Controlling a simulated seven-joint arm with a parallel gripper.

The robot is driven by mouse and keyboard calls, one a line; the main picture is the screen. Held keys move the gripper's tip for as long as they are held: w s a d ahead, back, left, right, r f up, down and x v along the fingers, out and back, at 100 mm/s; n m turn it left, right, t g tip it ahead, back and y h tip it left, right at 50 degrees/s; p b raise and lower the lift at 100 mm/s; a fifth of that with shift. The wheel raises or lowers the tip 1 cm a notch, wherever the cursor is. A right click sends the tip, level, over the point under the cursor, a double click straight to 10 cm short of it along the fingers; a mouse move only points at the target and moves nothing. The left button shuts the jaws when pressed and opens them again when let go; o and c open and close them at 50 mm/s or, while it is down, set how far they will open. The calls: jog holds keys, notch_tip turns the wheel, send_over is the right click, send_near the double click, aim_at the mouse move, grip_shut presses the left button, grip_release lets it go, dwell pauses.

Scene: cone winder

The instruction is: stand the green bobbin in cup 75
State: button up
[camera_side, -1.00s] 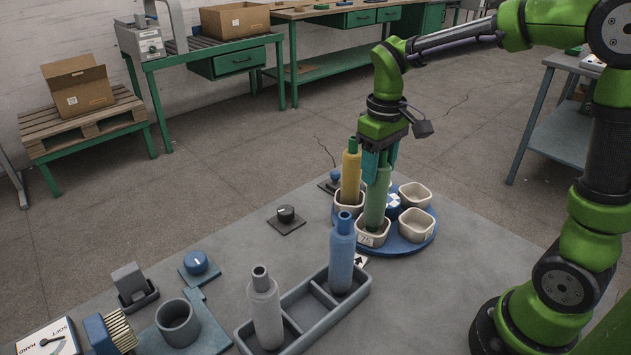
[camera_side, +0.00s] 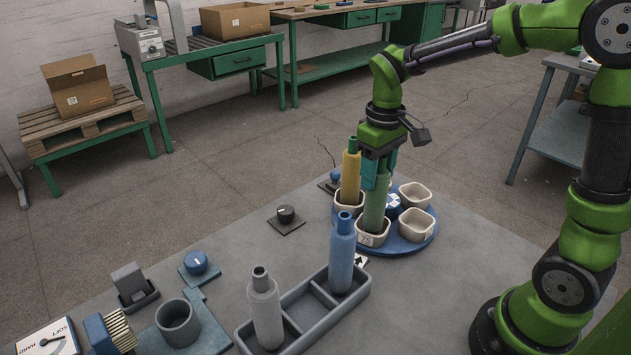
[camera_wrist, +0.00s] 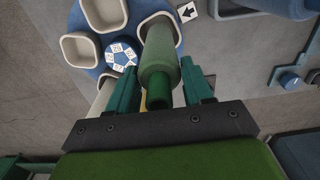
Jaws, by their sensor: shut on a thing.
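The green bobbin (camera_side: 374,209) stands upright with its lower end inside the front cup (camera_side: 371,239) on the blue round plate; the cup's label looks like 75. My gripper (camera_side: 376,178) is shut on the bobbin's upper part. In the wrist view the green bobbin (camera_wrist: 159,62) lies between my two fingers (camera_wrist: 160,88), its far end in a cup (camera_wrist: 147,22). The bobbin's foot is hidden by the cup wall, so I cannot tell if it touches the bottom.
A yellow bobbin (camera_side: 350,178) stands in the cup just left of my gripper. Empty cups (camera_side: 415,225) sit on the right of the blue plate (camera_side: 409,249). A grey tray (camera_side: 310,311) in front holds a blue bobbin (camera_side: 342,258) and a grey bobbin (camera_side: 265,312).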

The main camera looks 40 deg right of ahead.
jog(key=shift+f, duration=0.15)
jog(key=shift+f, duration=0.4)
jog(key=o, duration=1)
jog(key=shift+o, duration=0.2)
jog(key=shift+r, duration=0.1)
notch_tip(320, 180, up, 17)
